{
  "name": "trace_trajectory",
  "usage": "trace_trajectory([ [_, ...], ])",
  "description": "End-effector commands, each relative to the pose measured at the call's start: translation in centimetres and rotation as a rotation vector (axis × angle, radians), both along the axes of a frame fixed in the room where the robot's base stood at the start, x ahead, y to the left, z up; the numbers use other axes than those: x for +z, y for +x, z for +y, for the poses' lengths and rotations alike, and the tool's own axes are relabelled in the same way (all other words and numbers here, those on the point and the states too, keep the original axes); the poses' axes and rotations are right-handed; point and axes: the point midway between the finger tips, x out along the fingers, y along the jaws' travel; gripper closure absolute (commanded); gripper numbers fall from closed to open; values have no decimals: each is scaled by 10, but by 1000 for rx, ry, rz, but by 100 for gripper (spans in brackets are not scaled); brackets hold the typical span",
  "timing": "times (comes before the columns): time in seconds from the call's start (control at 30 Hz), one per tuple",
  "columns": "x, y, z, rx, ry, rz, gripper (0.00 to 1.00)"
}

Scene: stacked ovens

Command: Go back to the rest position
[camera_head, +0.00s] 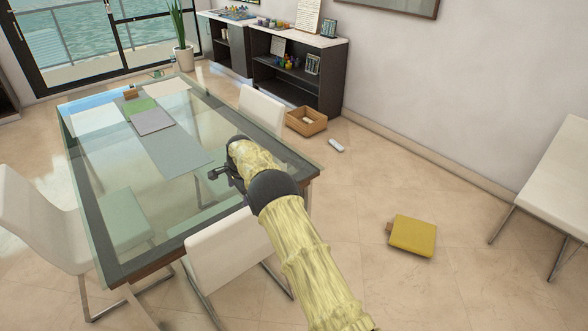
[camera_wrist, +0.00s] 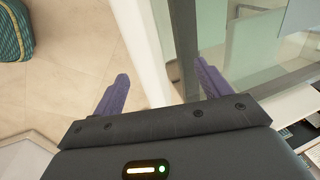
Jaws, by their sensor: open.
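My gripper (camera_head: 226,174) is at the end of my arm, beside and over the near right part of the glass table (camera_head: 110,262) in the head view. In the wrist view my gripper (camera_wrist: 160,88) shows two purple fingers spread wide apart, with nothing between them. A white chair (camera_wrist: 143,40) and the table's glass edge (camera_wrist: 240,82) lie beyond the fingers there. My forearm hides part of the table edge and the near chair in the head view.
White chairs (camera_head: 228,252) stand around the table. A yellow object (camera_head: 413,236), a small white item (camera_head: 336,145) and a wooden box (camera_head: 306,121) are on the floor. Dark shelves (camera_head: 325,85) line the back wall. Floor right of the table is mostly clear.

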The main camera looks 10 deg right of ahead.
Motion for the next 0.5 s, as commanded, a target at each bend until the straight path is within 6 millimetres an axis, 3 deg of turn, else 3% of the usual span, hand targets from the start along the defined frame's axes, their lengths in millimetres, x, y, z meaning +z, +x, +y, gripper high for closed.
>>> trace_trajectory([
  [0.23, 13, -5, -14, 28, -13, -6, 24],
  [0.5, 57, -42, -63, 167, -72, -27, 24],
])
